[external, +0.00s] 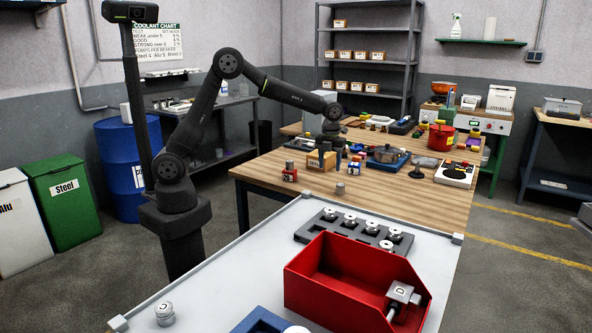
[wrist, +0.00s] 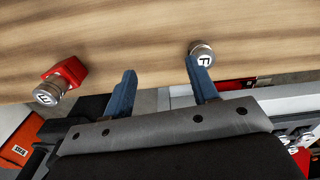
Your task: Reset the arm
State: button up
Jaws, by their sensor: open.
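My gripper (wrist: 164,80) is open, with its two blue fingers apart and nothing between them in the wrist view. Its right fingertip overlaps a metal cylinder with a letter on its end (wrist: 203,53); I cannot tell whether they touch. Another lettered cylinder (wrist: 46,93) lies at the left, against a red block (wrist: 68,72). In the external view my arm reaches from its base across to the wooden table (external: 262,170), and my gripper (external: 335,148) points down above its near part. Its fingertips are hard to make out there.
A small cardboard box (external: 321,161), a red-and-metal piece (external: 290,173) and a metal cylinder (external: 340,188) stand close to the gripper. In front, a grey table (external: 235,262) bears a red bin (external: 325,287) and a dark rack (external: 312,232) with metal parts. A blue drum (external: 122,165) stands left.

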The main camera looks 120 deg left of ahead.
jog(key=shift+s+a+f, duration=0.2)
jog(key=shift+a+f, duration=0.25)
jog(key=shift+a, duration=0.25)
jog(key=shift+s+a+f, duration=0.2)
jog(key=shift+a+f, duration=0.25)
jog(key=shift+a, duration=0.3)
jog(key=shift+s+a+f, duration=0.2)
jog(key=shift+a+f, duration=0.25)
jog(key=shift+a, duration=0.25)
